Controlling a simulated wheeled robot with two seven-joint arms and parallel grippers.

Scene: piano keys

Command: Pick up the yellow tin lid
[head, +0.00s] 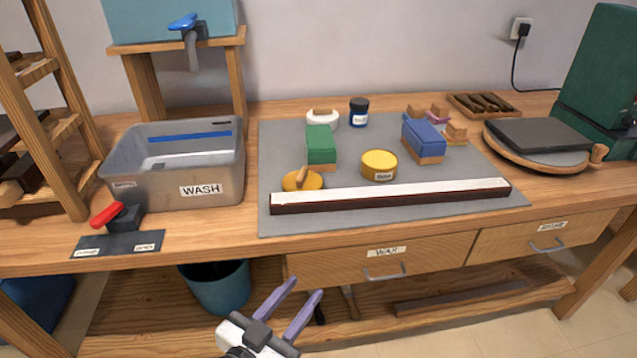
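A round yellow tin (378,175) with a small label on its side stands on the grey mat (275,135), behind a long dark bar with a white top. Its flat yellow lid (379,159) appears to be on it. A flat yellow disc (313,184) with a wooden piece on top lies to its left, near the bar's left end. My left gripper (306,287) is open and empty, with two purple fingers. It is low in front of the bench, below and left of the tin and well apart from it. My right gripper is not in view.
The long bar (390,196) lies along the mat's front. A green block (321,146) and a blue block (423,138) flank the tin farther back. A grey WASH tub (175,170) and a red-handled lever (107,215) are left. The WAX drawer (430,258) is shut.

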